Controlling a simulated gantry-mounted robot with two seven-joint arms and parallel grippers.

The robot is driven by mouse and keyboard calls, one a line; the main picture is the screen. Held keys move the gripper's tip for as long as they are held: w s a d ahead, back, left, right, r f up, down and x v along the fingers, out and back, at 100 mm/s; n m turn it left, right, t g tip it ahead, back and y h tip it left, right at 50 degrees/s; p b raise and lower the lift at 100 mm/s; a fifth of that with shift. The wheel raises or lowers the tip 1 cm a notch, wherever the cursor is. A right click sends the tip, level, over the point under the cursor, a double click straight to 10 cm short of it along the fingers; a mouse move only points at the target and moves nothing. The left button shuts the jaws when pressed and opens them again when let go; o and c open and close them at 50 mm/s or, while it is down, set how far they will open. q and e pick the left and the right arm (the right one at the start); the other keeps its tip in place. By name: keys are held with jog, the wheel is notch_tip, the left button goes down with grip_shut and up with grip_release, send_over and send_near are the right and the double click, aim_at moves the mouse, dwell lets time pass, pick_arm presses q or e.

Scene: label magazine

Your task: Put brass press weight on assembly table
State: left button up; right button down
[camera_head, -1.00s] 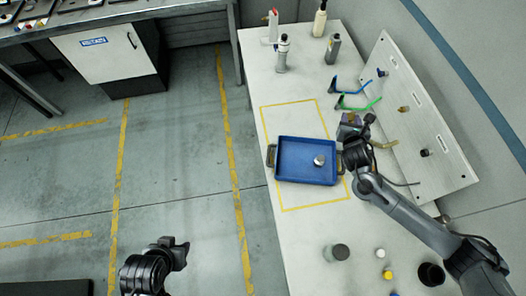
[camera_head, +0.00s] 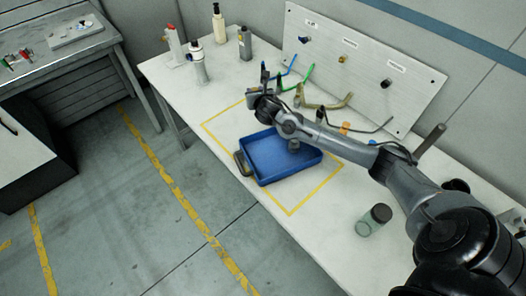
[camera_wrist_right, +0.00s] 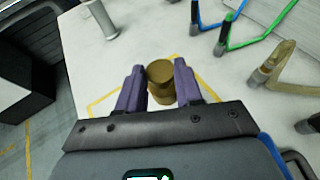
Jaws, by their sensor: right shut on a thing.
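My right gripper (camera_head: 258,96) is above or at the white table (camera_head: 345,198), just beyond the blue tray. In the right wrist view, its two purple-grey fingers (camera_wrist_right: 160,84) are closed on the brass press weight (camera_wrist_right: 160,74), a short brown-gold cylinder with a stepped top. The weight is upright between the fingers. In the head view the gripper hides most of it. I cannot tell whether its bottom touches the table. My left gripper is out of view.
The blue tray (camera_head: 260,176) sits inside a yellow outline, with a small grey piece (camera_head: 293,145) in it. Bottles stand at the table's far end. Hooks and a pegboard (camera_head: 362,60) line the back. A jar (camera_head: 374,220) is nearer. Another bench (camera_head: 50,65) is at upper left.

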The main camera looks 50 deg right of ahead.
jog(key=shift+w+f, duration=0.1)
jog(key=shift+f, duration=0.2)
jog(key=shift+w+a+f+b, duration=0.2)
jog(key=shift+a+b, duration=0.05)
jog(key=shift+b, duration=0.1)
jog(key=shift+w+a+f+b, duration=0.7)
jog(key=shift+w+a+f, duration=0.45)
jog(key=shift+a+f, duration=0.5)
jog(key=shift+w+a+f+b, duration=0.75)
jog(key=shift+w+a+f, duration=0.55)
jog(key=shift+f, duration=0.6)
jog(key=shift+w+a+f+b, duration=0.7)
jog(key=shift+w+a+f, duration=0.35)
jog(key=shift+a+f, duration=0.6)
jog(key=shift+d, duration=0.15)
jog(key=shift+f, duration=0.1)
jog(key=c, duration=0.7)
grip_release()
jog(key=shift+f, duration=0.15)
jog(key=shift+c, duration=0.2)
